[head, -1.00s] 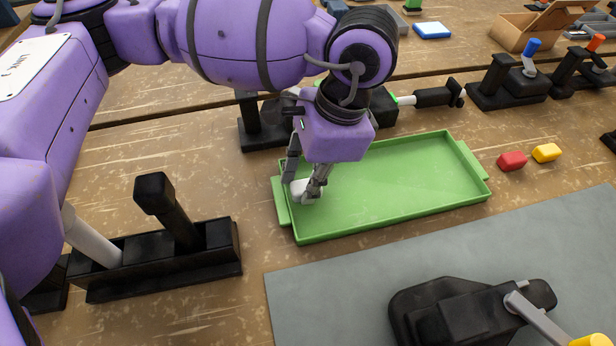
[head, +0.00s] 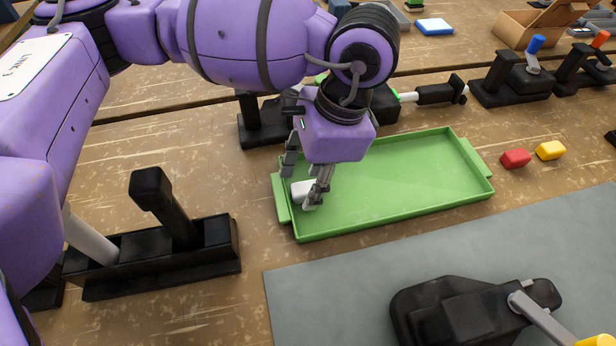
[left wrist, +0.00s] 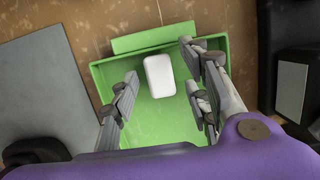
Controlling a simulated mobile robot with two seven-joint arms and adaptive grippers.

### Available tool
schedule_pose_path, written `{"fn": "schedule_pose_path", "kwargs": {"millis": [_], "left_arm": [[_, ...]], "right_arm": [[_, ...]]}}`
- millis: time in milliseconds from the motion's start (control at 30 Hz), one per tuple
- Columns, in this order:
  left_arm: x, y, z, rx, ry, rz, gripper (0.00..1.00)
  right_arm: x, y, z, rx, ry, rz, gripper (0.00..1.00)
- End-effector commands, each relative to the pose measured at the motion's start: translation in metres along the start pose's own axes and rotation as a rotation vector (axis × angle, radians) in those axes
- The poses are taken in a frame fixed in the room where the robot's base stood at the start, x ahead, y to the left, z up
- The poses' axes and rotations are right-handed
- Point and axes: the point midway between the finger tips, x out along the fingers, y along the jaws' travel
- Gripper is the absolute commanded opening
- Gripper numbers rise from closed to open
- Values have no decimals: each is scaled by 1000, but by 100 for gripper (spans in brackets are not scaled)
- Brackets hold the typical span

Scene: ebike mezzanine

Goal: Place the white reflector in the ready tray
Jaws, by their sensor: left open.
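The white reflector (head: 301,188) lies in the left end of the green ready tray (head: 420,190). In the left wrist view the reflector (left wrist: 159,76) is a white rounded block on the floor of the tray (left wrist: 104,76), close to its end wall. My left gripper (head: 299,190) is over that end of the tray, pointing down. Its fingers (left wrist: 158,96) are spread apart, with the reflector between and just beyond them and gaps visible on both sides. The fingers partly hide the reflector in the head view. My right gripper does not show.
A red block (head: 515,159) and a yellow block (head: 550,150) lie right of the tray. A black holder (head: 160,262) stands to the left. A grey mat (head: 330,290) with a black device (head: 465,315) is in front. The tray's middle and right are empty.

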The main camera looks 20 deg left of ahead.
Motion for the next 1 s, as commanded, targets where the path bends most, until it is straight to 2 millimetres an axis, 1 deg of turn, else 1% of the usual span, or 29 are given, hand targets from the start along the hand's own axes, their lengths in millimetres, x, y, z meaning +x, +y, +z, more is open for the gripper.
{"fn": "schedule_pose_path", "kwargs": {"millis": [33, 67, 167, 300, 500, 600, 700, 800, 1000], "left_arm": [[-8, -1, 2, -2, 3, -4, 43], [-12, -1, 2, -2, 3, -4, 43], [-28, -1, 1, 0, 6, -4, 43], [-60, -1, 0, 2, 5, -3, 43], [-102, 0, 1, 2, 3, -2, 43], [-116, 0, 1, 2, 1, -2, 43], [-124, -1, 2, 1, 1, -1, 43], [-129, 0, 2, 2, 1, -1, 43], [-129, 0, 2, 2, 0, -1, 43]], "right_arm": [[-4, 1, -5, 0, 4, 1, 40], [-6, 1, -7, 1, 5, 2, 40], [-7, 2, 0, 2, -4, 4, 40], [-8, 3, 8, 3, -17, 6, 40], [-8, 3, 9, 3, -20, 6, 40], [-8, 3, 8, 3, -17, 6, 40], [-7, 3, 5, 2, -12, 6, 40], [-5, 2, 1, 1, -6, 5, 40], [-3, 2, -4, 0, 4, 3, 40]]}}
